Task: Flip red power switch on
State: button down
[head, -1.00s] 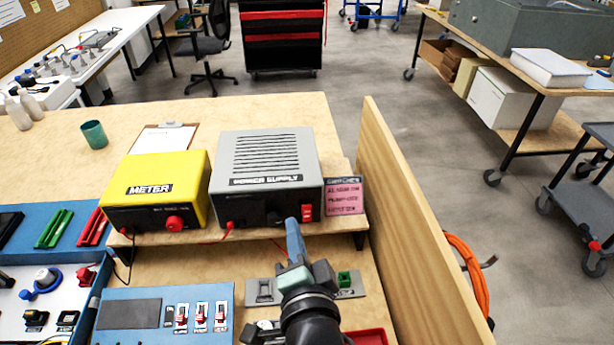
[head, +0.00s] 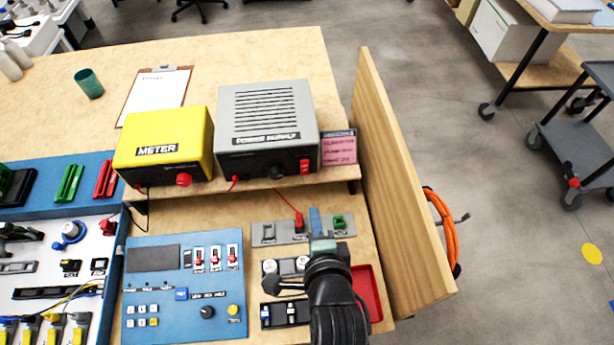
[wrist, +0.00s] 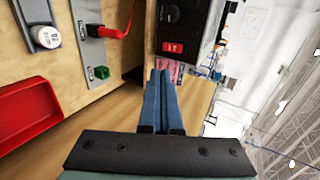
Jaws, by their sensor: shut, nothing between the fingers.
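The grey power supply (head: 268,110) stands on the wooden shelf, right of the yellow meter (head: 165,140). Its red power switch (head: 305,166) is at the right of its dark front panel, and the switch also shows in the wrist view (wrist: 172,48). I cannot tell which way the switch is tipped. My gripper (head: 315,214) is shut and empty, apart from the switch and in front of the shelf. In the wrist view its blue fingers (wrist: 160,74) lie together and point toward the power supply's front.
A pink note (head: 339,150) stands right of the power supply. The upright wooden side panel (head: 400,190) bounds the bench on the right. A red tray (head: 371,295), a green connector (head: 339,222) and a blue control panel (head: 180,320) lie below the shelf. A red lead (head: 288,208) hangs nearby.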

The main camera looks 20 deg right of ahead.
send_near(305, 171)
jog(key=x, duration=0.4)
jog(key=shift+w+d+f+p, duration=0.15)
jog(key=shift+f+p, duration=0.2)
jog(key=shift+f, duration=0.25)
jog(key=shift+x, duration=0.85)
jog(key=shift+w+r, duration=0.15)
jog(key=shift+w+t+b, duration=0.15)
jog(key=shift+t+b, duration=0.15)
jog(key=shift+b, duration=0.6)
